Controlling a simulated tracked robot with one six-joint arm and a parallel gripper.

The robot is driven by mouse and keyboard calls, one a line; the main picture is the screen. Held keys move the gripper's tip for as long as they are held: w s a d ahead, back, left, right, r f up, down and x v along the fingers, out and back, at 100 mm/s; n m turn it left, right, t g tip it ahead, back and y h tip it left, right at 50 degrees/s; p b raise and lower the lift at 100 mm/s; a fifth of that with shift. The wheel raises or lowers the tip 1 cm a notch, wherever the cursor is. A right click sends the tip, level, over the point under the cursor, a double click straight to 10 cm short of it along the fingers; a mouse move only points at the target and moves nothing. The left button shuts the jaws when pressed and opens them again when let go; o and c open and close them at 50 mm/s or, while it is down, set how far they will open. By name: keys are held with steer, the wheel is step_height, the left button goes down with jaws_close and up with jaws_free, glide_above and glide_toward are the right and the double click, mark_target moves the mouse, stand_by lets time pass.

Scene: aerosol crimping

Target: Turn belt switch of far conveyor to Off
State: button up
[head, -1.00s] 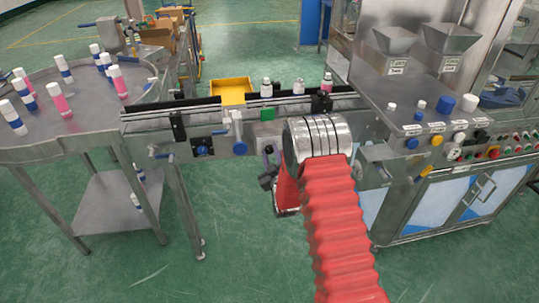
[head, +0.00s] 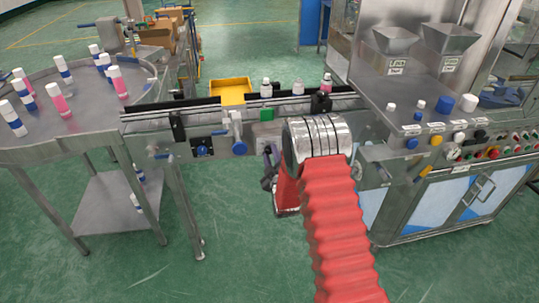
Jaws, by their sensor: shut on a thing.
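The conveyor (head: 178,115) runs from the round table to the machine. A blue-faced switch with a dark knob (head: 202,151) sits on its front side. I cannot read its setting, and nothing touches it. My gripper (head: 268,172) shows only as a dark part beside my red arm, below the conveyor and right of that switch. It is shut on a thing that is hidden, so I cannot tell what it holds. My silver arm joint covers part of the area behind it.
The round table (head: 60,128) at left carries several capped bottles. Bottles (head: 266,88) stand on the belt. A yellow tray (head: 236,86) is behind it. The machine cabinet (head: 455,205) with buttons is at right. Green floor is open in front of the conveyor.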

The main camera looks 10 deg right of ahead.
steer(key=o, duration=1.1)
steer(key=shift+a, duration=0.1)
steer(key=shift+c, duration=0.2)
steer(key=shift+s, duration=0.15)
steer(key=s, duration=1.3)
steer(key=shift+s, duration=0.25)
steer(key=shift+f, duration=0.1)
